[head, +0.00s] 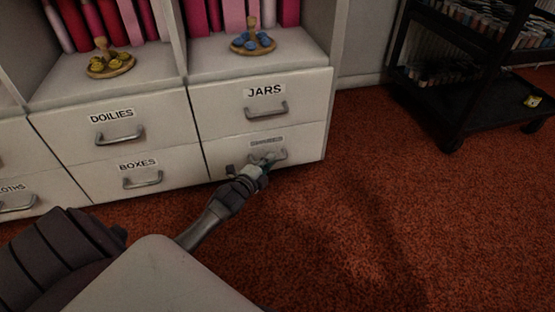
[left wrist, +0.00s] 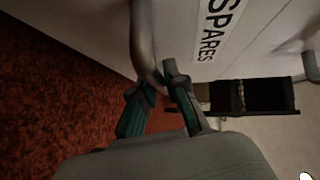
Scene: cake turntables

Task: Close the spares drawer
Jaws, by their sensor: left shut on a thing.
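The spares drawer (head: 305,140) is the white lower-right drawer of the cabinet, under the drawer labelled JARS. In the head view its front looks about level with its neighbours; I cannot make out a gap. Its SPARES label (left wrist: 217,30) is clear in the left wrist view. My left gripper (head: 263,165) is at the drawer's grey bar handle (head: 281,155), partly covering it. In the left wrist view the gripper's teal fingers (left wrist: 158,88) are on either side of the handle (left wrist: 145,45), shut on it. My right gripper is out of view.
The JARS drawer (head: 220,115), DOILIES drawer (head: 80,130) and BOXES drawer (head: 110,180) are beside or above, all looking closed. Shelves above hold stands and pink items. A black cart (head: 490,120) stands at the right. Red carpet (head: 420,220) is clear between.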

